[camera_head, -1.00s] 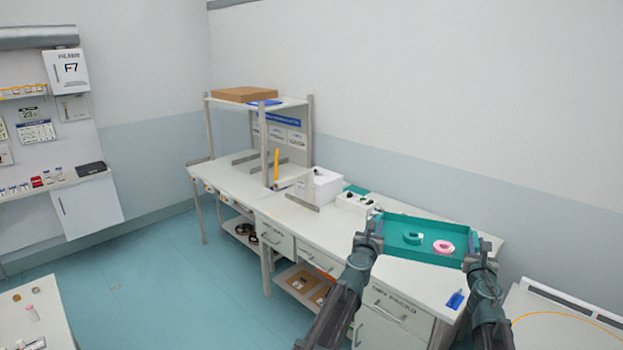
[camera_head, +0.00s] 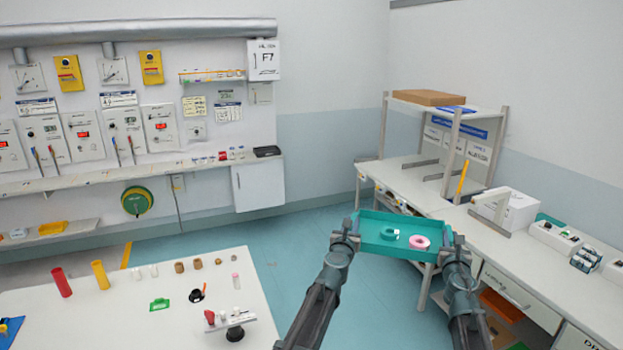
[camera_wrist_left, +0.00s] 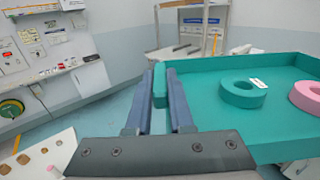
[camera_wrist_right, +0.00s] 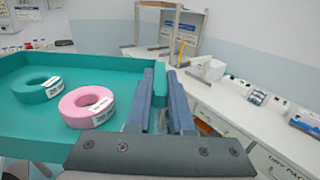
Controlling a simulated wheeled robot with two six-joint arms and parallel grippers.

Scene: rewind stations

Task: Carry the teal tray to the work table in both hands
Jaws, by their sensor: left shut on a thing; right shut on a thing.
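The teal tray (camera_head: 385,246) is held up in front of me between my two grippers, roughly level. It carries a teal ring-shaped roll (camera_head: 418,242) and a pink roll (camera_head: 422,242), each with a white label. My left gripper (camera_head: 345,236) is shut on the tray's left end; the left wrist view shows its fingers around a teal grip (camera_wrist_left: 160,85). My right gripper (camera_head: 458,250) is shut on the right end; the right wrist view shows its fingers around the other teal grip (camera_wrist_right: 159,88). A white table (camera_head: 130,325) stands at the lower left.
Several small items, including red (camera_head: 61,282) and yellow (camera_head: 101,275) tubes, stand on the white table. A long bench (camera_head: 560,285) with a shelf and a white box (camera_head: 508,208) runs along the right. Open blue floor (camera_head: 290,250) lies between them.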

